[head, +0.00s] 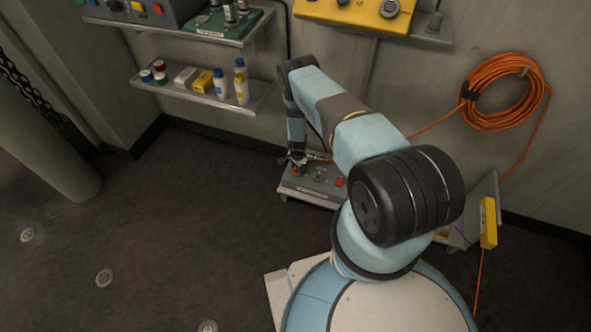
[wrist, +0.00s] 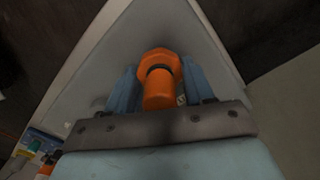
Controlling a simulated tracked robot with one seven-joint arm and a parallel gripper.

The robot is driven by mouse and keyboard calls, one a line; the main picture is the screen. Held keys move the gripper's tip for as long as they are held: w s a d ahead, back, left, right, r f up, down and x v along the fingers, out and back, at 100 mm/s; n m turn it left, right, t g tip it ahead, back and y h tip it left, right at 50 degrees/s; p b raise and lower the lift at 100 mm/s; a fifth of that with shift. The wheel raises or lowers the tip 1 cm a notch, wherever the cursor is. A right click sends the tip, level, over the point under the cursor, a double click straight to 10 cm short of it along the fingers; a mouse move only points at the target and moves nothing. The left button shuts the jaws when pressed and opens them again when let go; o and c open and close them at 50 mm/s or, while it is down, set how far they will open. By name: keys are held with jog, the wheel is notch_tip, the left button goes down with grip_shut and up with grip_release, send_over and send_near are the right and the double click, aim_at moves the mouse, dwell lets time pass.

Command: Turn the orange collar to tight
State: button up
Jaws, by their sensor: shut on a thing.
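The orange collar (wrist: 158,60) shows in the wrist view, with a wide faceted head, a dark ring below it and a narrower round orange part nearer me. It stands against a pale grey panel (wrist: 95,65). My gripper (wrist: 160,88) has one blue finger on each side of the orange piece and is shut on it. Any tight mark is not legible. In the head view my gripper (head: 297,161) is small, low by the wall at a grey control box (head: 312,197); the collar cannot be made out clearly there.
Shelves on the wall hold bottles (head: 241,88), small boxes and a yellow unit (head: 358,12). A coiled orange hose (head: 503,92) hangs at the right, above a yellow box (head: 488,222). A pale column (head: 45,150) stands at the left. The dark floor (head: 180,240) is mostly clear.

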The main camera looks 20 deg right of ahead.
jog(key=m, duration=0.7)
jog(key=shift+w+a+r, duration=0.1)
jog(key=shift+w+a, duration=0.15)
jog(key=shift+w+m, duration=0.1)
jog(key=shift+m, duration=1.1)
jog(key=shift+d, duration=0.15)
jog(key=o, duration=1)
jog(key=shift+s, duration=0.2)
jog(key=shift+o, duration=0.2)
jog(key=shift+d, duration=0.1)
jog(key=shift+r, duration=0.35)
notch_tip(320, 180, up, 13)
